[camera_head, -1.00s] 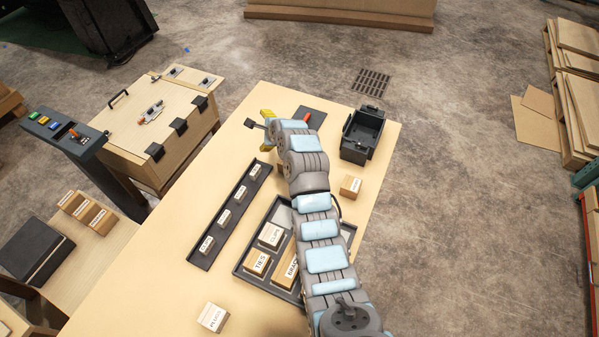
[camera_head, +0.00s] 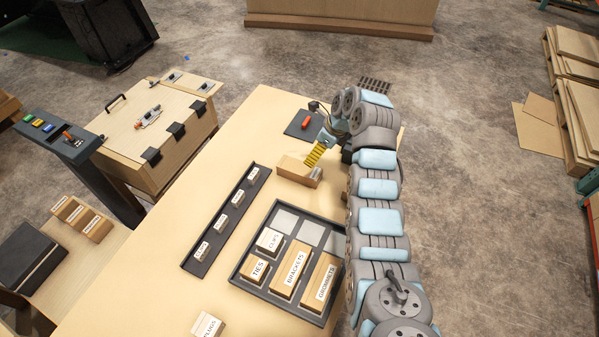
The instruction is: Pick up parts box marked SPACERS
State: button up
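No label that I can read in this view says SPACERS. A long wooden box (camera_head: 293,168) lies on the table's far part, its label too small to read. My gripper (camera_head: 314,157), with yellow ribbed fingers, is just above and behind its right end; I cannot tell whether it touches the box or how far it is open. A black parts tray (camera_head: 240,279) holds boxes marked TIES (camera_head: 257,269), CLIPS (camera_head: 270,241), BRACKETS (camera_head: 290,269) and GROMMETS (camera_head: 321,277). Its far compartments (camera_head: 286,220) are bare where visible.
A narrow black rack (camera_head: 227,227) with small labelled blocks runs along the table (camera_head: 185,240). A box marked PLUGS (camera_head: 207,325) sits at the near edge. A dark pad (camera_head: 296,128) with an orange handle (camera_head: 306,120) lies at the back. My arm covers the table's right side.

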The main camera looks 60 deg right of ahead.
send_over(300, 167)
jog(key=s, duration=0.3)
notch_tip(300, 167, down, 6)
jog(key=shift+s+d+r, duration=0.1)
jog(key=shift+d, duration=0.05)
jog(key=shift+x, duration=1.05)
jog(key=shift+w+f+b, duration=0.3)
jog(key=shift+f+b, duration=0.05)
jog(key=shift+f, duration=0.1)
jog(key=shift+a+b+x, duration=0.2)
jog(key=shift+b+x, duration=0.45)
jog(key=shift+x, duration=0.4)
jog(key=shift+b+x, duration=1.05)
jog(key=shift+x, duration=0.05)
jog(key=shift+w+r, duration=0.1)
